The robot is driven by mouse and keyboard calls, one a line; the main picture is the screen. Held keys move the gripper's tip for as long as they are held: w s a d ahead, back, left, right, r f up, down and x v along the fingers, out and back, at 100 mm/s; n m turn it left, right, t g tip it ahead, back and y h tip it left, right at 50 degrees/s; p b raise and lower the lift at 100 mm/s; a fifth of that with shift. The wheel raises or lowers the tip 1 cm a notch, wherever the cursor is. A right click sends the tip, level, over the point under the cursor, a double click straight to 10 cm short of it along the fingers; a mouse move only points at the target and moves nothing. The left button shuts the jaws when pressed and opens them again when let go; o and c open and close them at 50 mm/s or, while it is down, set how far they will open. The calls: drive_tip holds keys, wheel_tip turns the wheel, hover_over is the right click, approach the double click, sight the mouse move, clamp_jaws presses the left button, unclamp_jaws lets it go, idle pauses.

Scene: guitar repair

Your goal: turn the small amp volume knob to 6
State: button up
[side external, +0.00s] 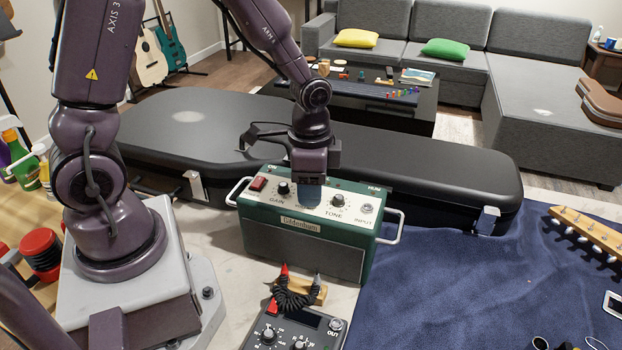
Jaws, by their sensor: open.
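The small green amp (305,245) stands upright on the bench, its cream control panel (358,194) facing up. The gain knob (283,188) and the tone knob (337,201) show on the panel. My gripper (309,182) points down at the panel between these two knobs, with its fingers close to or at the panel surface. It is open. The volume knob is hidden behind the fingers, so its setting and whether the fingers touch it cannot be seen.
A red switch (258,184), an input jack (367,208) and side handles (392,226) are on the amp. A black guitar case (430,160) lies close behind. A pedal (295,332) and red and black probes (295,290) sit in front. A blue cloth (455,280) lies right.

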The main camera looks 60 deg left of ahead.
wheel_tip(320, 180, up, 13)
idle(0.4)
drive_tip(key=s+d+r+n+t, duration=0.1)
drive_tip(key=s+r+n+t, duration=0.4)
drive_tip(key=s, duration=0.6)
drive_tip(key=shift+d+r+n+t, duration=0.3)
drive_tip(key=shift+r+n, duration=0.2)
drive_tip(key=shift+r, duration=0.4)
idle(1.9)
